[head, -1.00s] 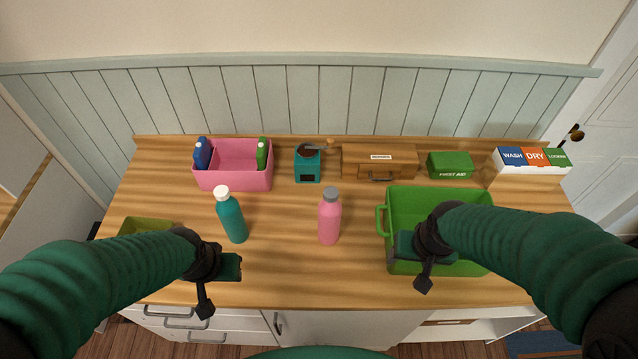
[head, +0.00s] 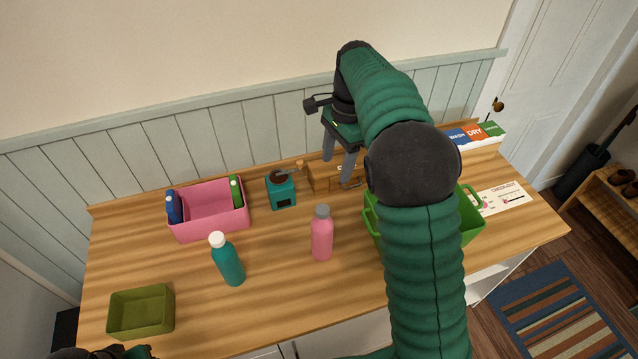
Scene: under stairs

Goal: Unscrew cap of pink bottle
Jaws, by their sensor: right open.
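The pink bottle (head: 322,238) stands upright near the middle of the wooden counter, with its grey cap (head: 322,211) on top. My right gripper (head: 338,172) is raised over the back of the counter, beyond the bottle and slightly to its right. Its two fingers point down, apart and empty, in front of the wooden drawer box (head: 322,180). My right arm hides most of the green bin and whatever lies behind it. Only a dark piece of my left arm's end shows at the bottom left edge; its fingers are out of sight.
A teal bottle (head: 228,262) with a white cap stands left of the pink bottle. Behind are a pink bin (head: 209,224) holding bottles and a teal grinder (head: 281,190). An olive tray (head: 140,324) is front left, the green bin (head: 470,222) right. The counter around the pink bottle is clear.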

